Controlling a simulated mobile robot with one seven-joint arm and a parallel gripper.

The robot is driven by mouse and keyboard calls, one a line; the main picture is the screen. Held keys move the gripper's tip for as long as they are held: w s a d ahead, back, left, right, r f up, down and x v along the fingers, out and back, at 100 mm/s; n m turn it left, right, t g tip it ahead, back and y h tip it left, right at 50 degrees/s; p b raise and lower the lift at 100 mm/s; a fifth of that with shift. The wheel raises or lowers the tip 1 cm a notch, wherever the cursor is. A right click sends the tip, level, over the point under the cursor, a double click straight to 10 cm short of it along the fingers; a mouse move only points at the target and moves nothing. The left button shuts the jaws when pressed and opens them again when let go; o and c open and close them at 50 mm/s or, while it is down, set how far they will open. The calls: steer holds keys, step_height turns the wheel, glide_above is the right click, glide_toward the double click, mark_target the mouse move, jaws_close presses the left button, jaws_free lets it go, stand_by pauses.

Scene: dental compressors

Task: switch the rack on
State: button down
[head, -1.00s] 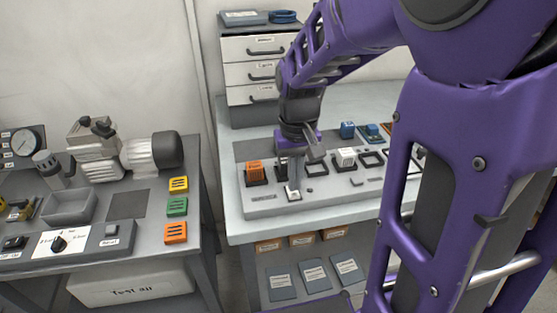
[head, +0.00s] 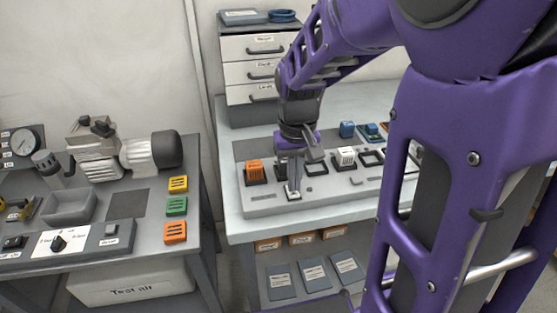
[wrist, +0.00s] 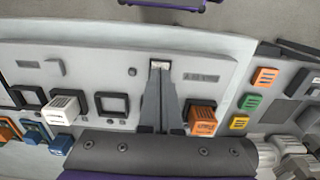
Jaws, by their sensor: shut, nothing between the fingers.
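The rack is a light grey panel (head: 325,197) on the right-hand bench, with square sockets and coloured modules. A small pale rocker switch (head: 293,194) in a dark frame sits near its front left. In the wrist view the switch (wrist: 159,65) shows at the tips of my gripper (wrist: 161,72). My gripper (head: 293,186) is shut and empty, pointing down at the switch, and its tips partly cover it. I cannot tell whether they touch it, or which way it is set. An orange module (head: 254,172) and a white module (head: 346,157) sit in the rack.
Empty black-framed sockets (wrist: 112,105) lie beside the gripper. A drawer unit (head: 255,75) stands behind. The left bench holds a compressor (head: 148,155), loose yellow, green and orange modules (head: 177,206), and a knob panel (head: 62,243). Blue modules (head: 347,129) stand at the rack's back.

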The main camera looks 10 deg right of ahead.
steer(key=shift+f, duration=0.65)
stand_by(0.3)
step_height(320, 180, up, 7)
steer(key=p, duration=0.6)
stand_by(0.4)
